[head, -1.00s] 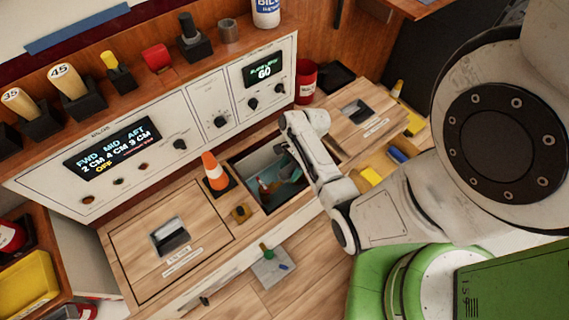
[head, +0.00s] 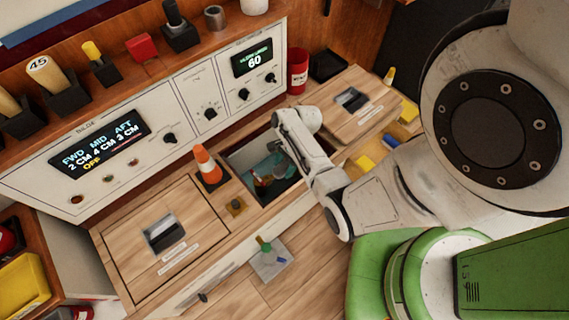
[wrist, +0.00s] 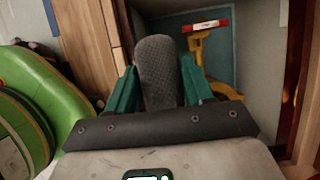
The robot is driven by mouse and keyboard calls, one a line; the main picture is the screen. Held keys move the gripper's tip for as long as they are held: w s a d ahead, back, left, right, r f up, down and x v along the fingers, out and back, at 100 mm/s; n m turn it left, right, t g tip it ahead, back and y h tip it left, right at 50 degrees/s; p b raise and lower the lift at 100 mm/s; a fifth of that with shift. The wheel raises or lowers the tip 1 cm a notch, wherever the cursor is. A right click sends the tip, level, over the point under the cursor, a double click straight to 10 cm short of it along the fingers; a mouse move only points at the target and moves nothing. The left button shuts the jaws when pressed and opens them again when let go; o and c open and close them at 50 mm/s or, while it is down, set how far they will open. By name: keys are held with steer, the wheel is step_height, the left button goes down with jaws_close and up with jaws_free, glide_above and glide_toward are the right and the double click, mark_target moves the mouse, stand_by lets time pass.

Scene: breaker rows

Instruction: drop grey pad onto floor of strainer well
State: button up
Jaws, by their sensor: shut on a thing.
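The grey pad (wrist: 157,72) is a rounded, textured slab held upright between the green fingers of my gripper (wrist: 158,84) in the wrist view. In the wrist view, the well's blue-grey floor (wrist: 222,58) shows beyond the pad. The pad appears above or inside the well; its exact height is unclear.
A yellow fitting (wrist: 199,52) with a red-and-white bar (wrist: 205,25) is in the well. Closed hatches (head: 160,240) lie either side. A panel (head: 150,135) rises behind.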

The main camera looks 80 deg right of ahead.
mark_target(285, 172)
steer(key=shift+f+b, duration=1.55)
steer(key=shift+f, duration=0.9)
steer(key=o, duration=1)
steer(key=shift+o, duration=0.6)
steer(key=shift+s, duration=0.1)
steer(key=shift+a, duration=0.1)
steer(key=p+v, duration=0.1)
steer(key=v, duration=0.4)
steer(key=p+v, duration=0.2)
steer(key=v, duration=0.3)
steer(key=shift+d+r, duration=0.25)
steer(key=shift+r, duration=0.15)
